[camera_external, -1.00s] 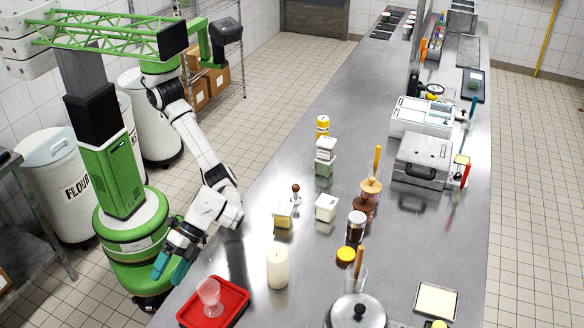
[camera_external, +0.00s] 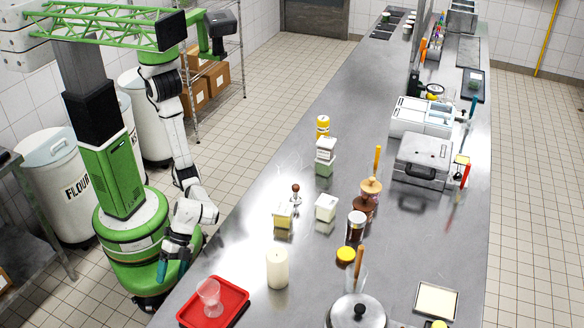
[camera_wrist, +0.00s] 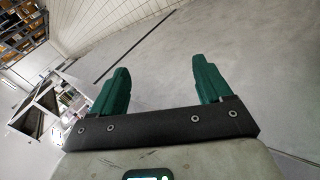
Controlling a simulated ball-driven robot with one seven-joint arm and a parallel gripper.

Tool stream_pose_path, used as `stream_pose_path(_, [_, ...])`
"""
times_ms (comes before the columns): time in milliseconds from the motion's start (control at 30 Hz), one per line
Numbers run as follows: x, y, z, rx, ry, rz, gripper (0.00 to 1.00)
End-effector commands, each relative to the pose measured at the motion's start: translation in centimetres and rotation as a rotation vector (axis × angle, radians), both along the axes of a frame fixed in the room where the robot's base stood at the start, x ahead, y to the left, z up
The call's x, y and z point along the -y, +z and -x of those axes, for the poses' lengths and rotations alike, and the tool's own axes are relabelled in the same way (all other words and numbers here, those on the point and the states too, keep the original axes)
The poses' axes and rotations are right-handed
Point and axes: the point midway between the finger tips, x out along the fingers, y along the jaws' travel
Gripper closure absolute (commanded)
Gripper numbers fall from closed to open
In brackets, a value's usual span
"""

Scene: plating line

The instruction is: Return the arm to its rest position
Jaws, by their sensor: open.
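My arm hangs folded down close beside my green base, off the left side of the steel counter (camera_external: 300,262). My gripper (camera_external: 170,272) points downward next to the base, left of the counter edge and above the red tray's level at the back left of it. In the wrist view my gripper (camera_wrist: 160,84) shows two green fingers spread wide apart with nothing between them.
A red tray (camera_external: 236,318) with a clear glass (camera_external: 209,292) stands at the counter's near left edge. A cream candle (camera_external: 277,268) stands right of it. Flour bins (camera_external: 52,180) and a wire shelf (camera_external: 243,60) stand behind and beside my base.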

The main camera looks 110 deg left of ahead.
Motion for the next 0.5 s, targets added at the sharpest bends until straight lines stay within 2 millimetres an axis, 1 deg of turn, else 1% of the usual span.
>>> stream_pose_path(33, [-2.5,-0.6,-0.1,0.015,0.026,-0.041,0.22])
stream_pose_path(67, [-4.1,-0.9,-0.5,0.029,0.042,-0.067,0.22])
stream_pose_path(100, [-6.2,-1.4,-0.9,0.044,0.062,-0.103,0.22])
stream_pose_path(167, [-9.4,-2.1,-1.3,0.06,0.093,-0.158,0.22])
stream_pose_path(200, [-11.4,-2.4,-1.4,0.07,0.112,-0.194,0.22])
stream_pose_path(267, [-14.6,-2.9,-1.4,0.079,0.139,-0.252,0.22])
stream_pose_path(300, [-16.7,-3.1,-1.2,0.081,0.157,-0.294,0.22])
stream_pose_path(367, [-20.2,-3.3,-0.7,0.082,0.185,-0.359,0.22])
stream_pose_path(400, [-22.5,-3.3,-0.2,0.078,0.204,-0.404,0.22])
stream_pose_path(467, [-25.8,-3.1,0.7,0.065,0.23,-0.468,0.22])
stream_pose_path(500, [-27.9,-2.9,1.5,0.054,0.246,-0.51,0.22])
